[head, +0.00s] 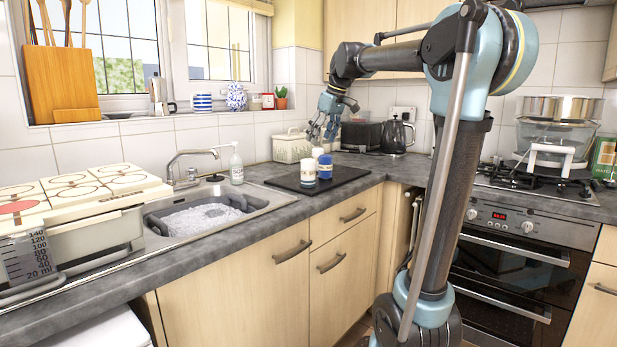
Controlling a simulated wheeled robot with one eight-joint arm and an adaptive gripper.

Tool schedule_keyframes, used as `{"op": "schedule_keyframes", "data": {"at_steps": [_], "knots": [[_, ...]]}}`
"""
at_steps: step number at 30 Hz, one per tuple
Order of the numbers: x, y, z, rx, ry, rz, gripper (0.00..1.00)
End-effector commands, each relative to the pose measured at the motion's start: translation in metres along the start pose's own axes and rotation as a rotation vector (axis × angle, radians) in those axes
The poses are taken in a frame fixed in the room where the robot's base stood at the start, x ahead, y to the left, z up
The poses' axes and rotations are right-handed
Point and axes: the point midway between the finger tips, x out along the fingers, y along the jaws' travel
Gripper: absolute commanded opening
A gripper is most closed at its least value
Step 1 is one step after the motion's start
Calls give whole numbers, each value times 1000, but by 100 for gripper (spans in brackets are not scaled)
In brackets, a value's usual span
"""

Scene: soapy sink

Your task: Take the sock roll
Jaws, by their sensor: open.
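Several small upright rolls or cups stand together on a black tray (345,177) on the counter right of the sink. One is white with a dark band (308,171), one is blue with a white band (325,167), and a pale one (317,153) stands behind. I cannot tell for sure which of them is the sock roll. My gripper (322,135) is open, empty and pointing down. It appears above or behind the group, apart from it.
The sink (252,202) holds soapy water, with a soap bottle (237,165) and a tap (178,163) behind. A cream bin (291,147), a toaster (361,136) and a kettle (397,135) stand along the wall. The tray's right part is bare.

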Motion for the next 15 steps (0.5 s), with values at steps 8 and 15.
{"op": "schedule_keyframes", "data": {"at_steps": [8,15], "knots": [[11,2,-20,-33,9,-9,69],[52,2,-20,-33,9,-9,69]]}}
